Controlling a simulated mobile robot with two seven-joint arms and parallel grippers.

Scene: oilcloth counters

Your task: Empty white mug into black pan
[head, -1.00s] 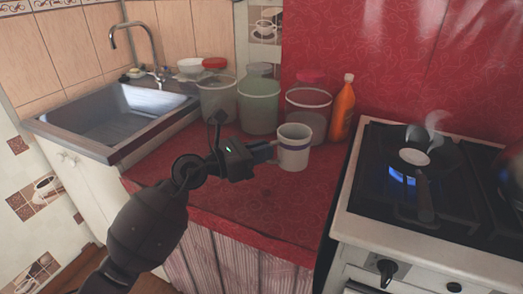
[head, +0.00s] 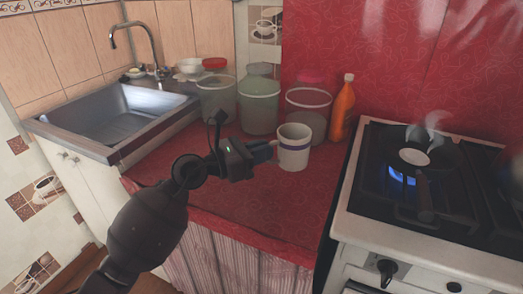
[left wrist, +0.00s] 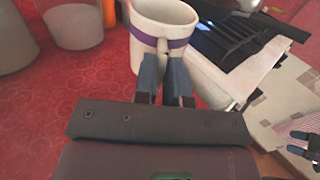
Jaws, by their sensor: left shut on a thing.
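The white mug (head: 293,152) with a purple band is upright at the right part of the red counter; I cannot tell whether its base touches the counter. My left gripper (head: 270,151) is shut on its handle, which shows in the left wrist view with the mug (left wrist: 150,45). The mug's contents are hidden. The black pan (head: 441,158) sits on the stove over a blue flame, its handle toward the front. A white round patch and steam show in it. My right gripper (left wrist: 296,143) shows at the right edge of the left wrist view, fingers apart and empty.
Lidded clear tubs (head: 307,117) and an orange bottle (head: 342,110) stand behind the mug. The white stove (head: 350,215) is right of the counter. A metal sink (head: 115,115) is at the left. The red counter (head: 275,205) is clear in front of the mug.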

